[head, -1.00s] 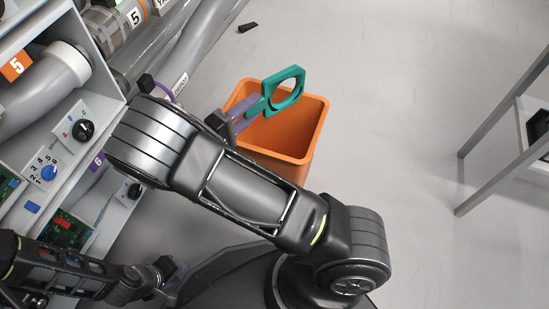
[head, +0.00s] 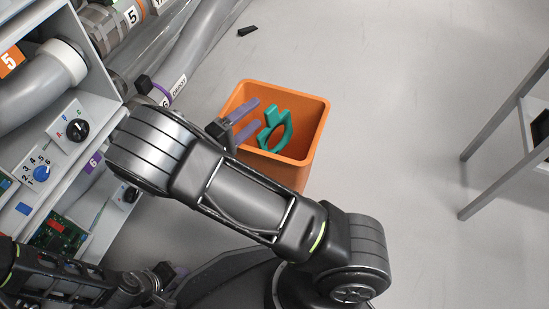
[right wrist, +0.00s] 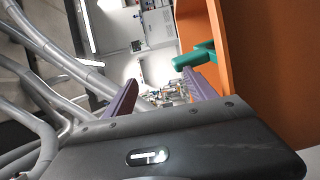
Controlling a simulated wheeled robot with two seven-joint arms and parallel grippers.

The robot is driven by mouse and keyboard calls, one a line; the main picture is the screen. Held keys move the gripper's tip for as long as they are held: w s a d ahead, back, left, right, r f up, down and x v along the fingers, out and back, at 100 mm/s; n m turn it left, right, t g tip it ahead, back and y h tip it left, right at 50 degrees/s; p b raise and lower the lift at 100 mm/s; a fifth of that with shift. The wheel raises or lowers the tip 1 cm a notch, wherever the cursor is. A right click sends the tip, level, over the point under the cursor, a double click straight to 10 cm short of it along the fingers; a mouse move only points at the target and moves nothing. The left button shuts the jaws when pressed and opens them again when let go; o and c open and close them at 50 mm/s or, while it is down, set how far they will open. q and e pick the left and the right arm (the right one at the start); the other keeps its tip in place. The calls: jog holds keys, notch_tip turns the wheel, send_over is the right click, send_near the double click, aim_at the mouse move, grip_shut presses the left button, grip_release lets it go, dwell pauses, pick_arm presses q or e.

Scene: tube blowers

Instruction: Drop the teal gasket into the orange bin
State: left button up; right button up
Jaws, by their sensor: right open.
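The teal gasket (head: 277,129), a ring with a tab, is inside the orange bin (head: 312,103), tilted and apart from my fingers in the head view. My right gripper (head: 252,118) is open over the bin's left part, its two purple fingers spread. In the right wrist view the fingers (right wrist: 160,92) are apart with nothing between them; part of the gasket (right wrist: 194,56) shows beyond the right finger, beside the bin's orange wall (right wrist: 240,70). My left gripper (head: 172,274) is at the lower left, partly hidden, and its jaws are unclear.
A grey shelf unit with pipes, knobs and circuit boards (head: 60,229) stands at the left. A grey metal stand (head: 500,130) is at the right. A small black piece (head: 247,31) lies on the floor. The floor between bin and stand is clear.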

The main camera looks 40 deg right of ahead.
jog(key=p+v, duration=0.2)
jog(key=v, duration=0.5)
jog(key=shift+a, duration=0.4)
jog(key=shift+s, duration=0.1)
dwell(0.5)
